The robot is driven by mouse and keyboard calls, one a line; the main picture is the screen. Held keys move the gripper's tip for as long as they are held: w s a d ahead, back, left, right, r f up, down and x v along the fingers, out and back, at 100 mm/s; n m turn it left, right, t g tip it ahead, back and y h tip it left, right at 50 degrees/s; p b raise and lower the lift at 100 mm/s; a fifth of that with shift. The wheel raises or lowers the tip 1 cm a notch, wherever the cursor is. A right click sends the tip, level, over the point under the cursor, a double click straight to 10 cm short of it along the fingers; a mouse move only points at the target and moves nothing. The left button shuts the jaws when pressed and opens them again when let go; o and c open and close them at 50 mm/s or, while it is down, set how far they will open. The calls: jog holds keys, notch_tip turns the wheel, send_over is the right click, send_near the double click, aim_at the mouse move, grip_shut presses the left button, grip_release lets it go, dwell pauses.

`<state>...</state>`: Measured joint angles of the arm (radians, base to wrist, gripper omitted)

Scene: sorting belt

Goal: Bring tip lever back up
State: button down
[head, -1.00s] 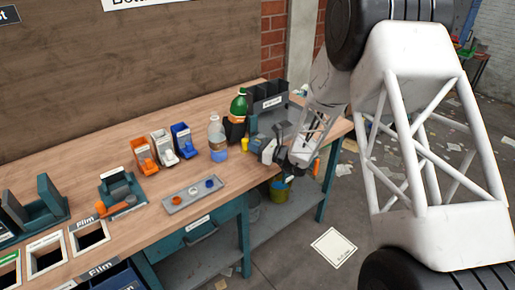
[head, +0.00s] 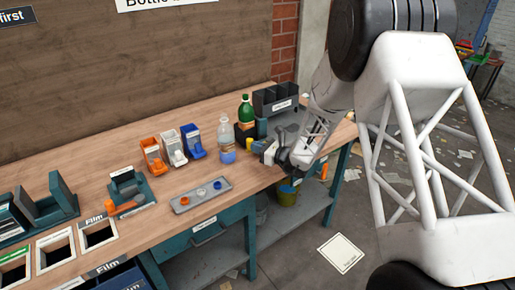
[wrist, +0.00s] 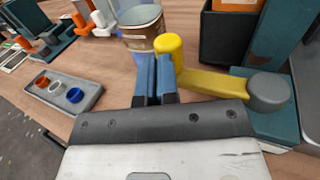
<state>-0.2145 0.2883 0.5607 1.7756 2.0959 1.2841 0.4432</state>
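The yellow tip lever (wrist: 215,78) is large in the wrist view. Its arm runs left from a round grey pivot (wrist: 268,92) on a teal base and ends in a rounded yellow knob (wrist: 168,45). In the head view only a small yellow part (head: 249,145) shows beside my gripper (head: 268,152). In the wrist view my gripper's blue fingers (wrist: 156,78) are together, with nothing visible between them. Their tips are just below the knob in the picture, very near the lever; I cannot tell whether they touch it.
A clear bottle (head: 226,140) and a green bottle (head: 245,112) stand nearby. A grey tray (head: 202,195) with coloured caps lies left of my gripper. Orange, white and blue dispensers (head: 173,148) stand behind the tray. Dark bins (head: 276,100) stand at the back right.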

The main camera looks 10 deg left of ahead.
jog(key=shift+s+a, duration=0.1)
jog(key=s+a+v, duration=0.1)
jog(key=s+v, duration=0.2)
jog(key=v, duration=1)
jog(key=shift+d, duration=0.2)
jog(key=shift+s, duration=0.15)
jog(key=s+d+r+n+g+h, duration=0.3)
jog(key=s+r+n+g+h, duration=0.3)
jog(key=s+r+n, duration=0.95)
jog(key=s+d+r+n+h, duration=0.2)
jog(key=s+d+h, duration=0.1)
jog(key=s+d, duration=0.3)
jog(key=s+d+r+n+t+h, duration=0.1)
jog(key=s+d+h, duration=0.3)
jog(key=s, duration=0.6)
jog(key=s+d+r+n+t+h, duration=0.1)
jog(key=s+d+r+n+h, duration=0.2)
jog(key=s+d, duration=0.5)
jog(key=shift+s+r+n+h, duration=0.35)
jog(key=shift+s+h, duration=0.05)
